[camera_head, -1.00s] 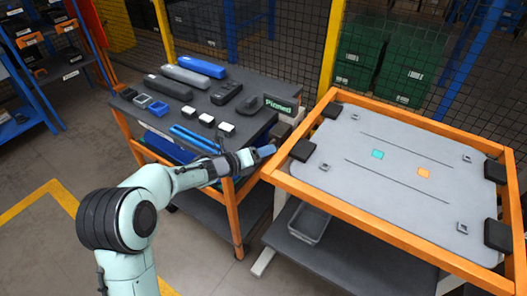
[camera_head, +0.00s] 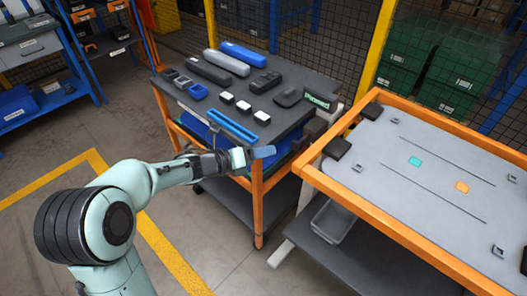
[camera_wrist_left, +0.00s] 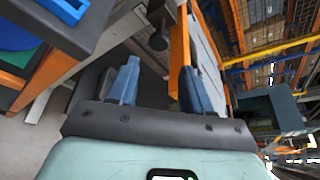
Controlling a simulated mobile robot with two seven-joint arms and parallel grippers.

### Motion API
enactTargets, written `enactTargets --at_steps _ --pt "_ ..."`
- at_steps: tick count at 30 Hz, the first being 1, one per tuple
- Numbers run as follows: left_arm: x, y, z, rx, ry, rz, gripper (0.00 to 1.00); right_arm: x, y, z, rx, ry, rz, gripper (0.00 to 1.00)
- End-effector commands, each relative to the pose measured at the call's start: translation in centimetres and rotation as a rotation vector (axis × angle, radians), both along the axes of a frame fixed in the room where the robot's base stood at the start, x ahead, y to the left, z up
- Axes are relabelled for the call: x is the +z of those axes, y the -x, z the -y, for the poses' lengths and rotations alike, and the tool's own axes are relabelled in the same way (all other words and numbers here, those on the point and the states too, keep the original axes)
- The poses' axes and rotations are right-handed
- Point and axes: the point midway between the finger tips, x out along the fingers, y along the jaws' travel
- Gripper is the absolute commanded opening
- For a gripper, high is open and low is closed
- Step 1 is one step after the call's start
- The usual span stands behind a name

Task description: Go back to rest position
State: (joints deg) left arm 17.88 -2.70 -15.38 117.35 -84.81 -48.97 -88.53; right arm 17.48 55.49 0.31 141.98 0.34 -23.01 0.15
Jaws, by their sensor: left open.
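My left gripper (camera_head: 258,154) is in front of the near side of the dark-topped cart (camera_head: 298,82), close to its orange corner post. It is open and empty; in the left wrist view its two blue fingers (camera_wrist_left: 158,88) stand apart with nothing between them. My left arm comes in from the lower left of the head view. My right gripper does not show in either view.
The cart carries black and blue parts, several small blocks and a blue rail (camera_head: 232,126). The orange-framed table (camera_head: 384,215) with a grey panel (camera_head: 440,160) stands at right. A grey bin (camera_head: 335,220) sits below. Floor at left is clear.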

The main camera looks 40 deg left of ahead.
Motion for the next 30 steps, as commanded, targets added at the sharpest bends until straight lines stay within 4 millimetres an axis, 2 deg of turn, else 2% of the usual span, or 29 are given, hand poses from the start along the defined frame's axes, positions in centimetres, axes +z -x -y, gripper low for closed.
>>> enactTargets --at_steps 10,12,14,17,18,20,22,24,26,27,29,30 --pt "-0.2 -0.1 0.1 0.003 0.009 -0.006 0.5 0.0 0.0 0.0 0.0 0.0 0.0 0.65" --pt "-1.1 -0.4 0.4 0.025 0.066 -0.039 0.5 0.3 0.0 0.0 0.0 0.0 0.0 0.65" --pt "-2.9 -0.9 0.9 0.068 0.17 -0.102 0.5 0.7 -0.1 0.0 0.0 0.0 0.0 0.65" --pt "-8.1 -1.7 2.5 0.214 0.463 -0.285 0.5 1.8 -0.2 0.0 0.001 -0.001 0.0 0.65" --pt "-10.8 -1.6 3.4 0.298 0.605 -0.382 0.5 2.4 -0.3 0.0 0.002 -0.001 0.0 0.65" --pt "-15.1 -0.9 4.9 0.445 0.816 -0.531 0.5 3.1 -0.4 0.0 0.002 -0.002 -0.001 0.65" --pt "-19.8 0.7 6.8 0.637 1.039 -0.699 0.5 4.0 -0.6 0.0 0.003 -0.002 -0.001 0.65" --pt "-24.1 3.3 8.9 0.848 1.232 -0.853 0.5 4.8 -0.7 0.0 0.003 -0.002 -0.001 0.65" --pt "-27.3 6.0 10.8 1.044 1.372 -0.974 0.5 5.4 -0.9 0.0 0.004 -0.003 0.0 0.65" --pt "-29.1 8.0 12.1 1.184 1.454 -1.044 0.5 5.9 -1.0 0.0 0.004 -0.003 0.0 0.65" --pt "-31.5 11.4 14.1 1.405 1.554 -1.136 0.5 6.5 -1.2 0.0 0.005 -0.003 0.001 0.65" --pt "-32.6 13.7 15.4 1.555 1.605 -1.183 0.5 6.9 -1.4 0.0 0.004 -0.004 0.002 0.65"
